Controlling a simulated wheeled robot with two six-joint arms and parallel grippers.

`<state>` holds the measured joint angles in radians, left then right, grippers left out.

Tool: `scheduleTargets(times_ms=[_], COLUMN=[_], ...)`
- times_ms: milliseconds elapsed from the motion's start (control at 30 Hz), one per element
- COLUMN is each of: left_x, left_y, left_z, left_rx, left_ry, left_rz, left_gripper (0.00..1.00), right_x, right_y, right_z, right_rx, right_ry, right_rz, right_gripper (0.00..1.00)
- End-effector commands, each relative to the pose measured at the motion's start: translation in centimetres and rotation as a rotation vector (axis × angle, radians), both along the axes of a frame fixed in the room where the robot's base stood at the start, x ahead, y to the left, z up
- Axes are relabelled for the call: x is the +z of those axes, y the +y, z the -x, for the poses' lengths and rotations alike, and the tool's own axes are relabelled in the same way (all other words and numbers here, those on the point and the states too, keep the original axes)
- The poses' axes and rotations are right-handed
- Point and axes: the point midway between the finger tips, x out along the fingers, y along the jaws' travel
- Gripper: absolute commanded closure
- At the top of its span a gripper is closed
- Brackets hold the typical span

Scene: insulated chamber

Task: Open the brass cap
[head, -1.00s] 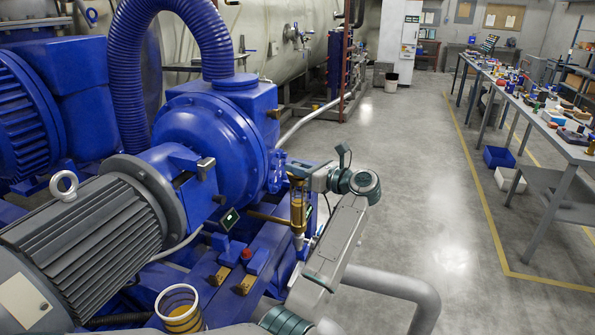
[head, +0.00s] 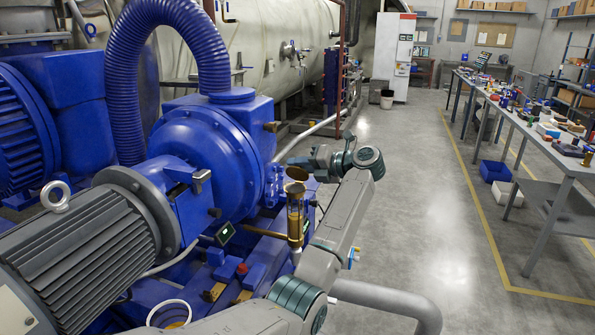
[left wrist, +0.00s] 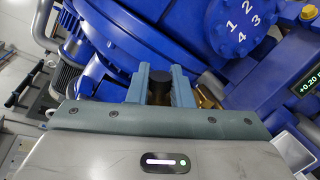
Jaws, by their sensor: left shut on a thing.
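The brass cap (head: 297,174) shows as a brownish disc at the top of a slim brass-and-glass fitting (head: 296,217) beside the blue pump. It is tilted up above the glass body. My left gripper (head: 295,160) reaches in from the right at cap height, its fingertips partly hard to make out. In the left wrist view, the two blue-grey jaws (left wrist: 161,88) are closed on a dark piece between them, which I take to be part of the cap. Some brass shows behind the jaws. My right gripper is not in view.
The blue pump housing (head: 205,140) and grey motor (head: 80,255) stand close on the left. A small display (head: 225,233) sits left of the fitting. Open floor lies right, before a cluttered workbench (head: 540,145).

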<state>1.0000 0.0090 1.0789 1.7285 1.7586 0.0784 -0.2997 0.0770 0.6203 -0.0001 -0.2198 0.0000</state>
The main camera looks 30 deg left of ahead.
Motion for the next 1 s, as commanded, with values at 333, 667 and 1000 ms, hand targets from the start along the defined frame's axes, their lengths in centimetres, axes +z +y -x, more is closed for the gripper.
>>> scheduleTargets(times_ms=[333,667,1000], left_x=[0.0,-0.5,-0.8], left_y=[0.4,0.7,0.9], left_z=[-1.7,-2.9,-3.4], left_rx=[0.000,0.001,0.000], left_ry=[0.317,0.559,0.681], left_rz=[0.076,0.134,0.164], left_gripper=[1.00,1.00,1.00], right_x=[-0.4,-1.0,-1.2], right_y=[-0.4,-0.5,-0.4], right_z=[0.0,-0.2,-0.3], right_rx=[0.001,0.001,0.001], right_ry=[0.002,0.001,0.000], right_rz=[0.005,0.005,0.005], right_gripper=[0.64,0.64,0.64])
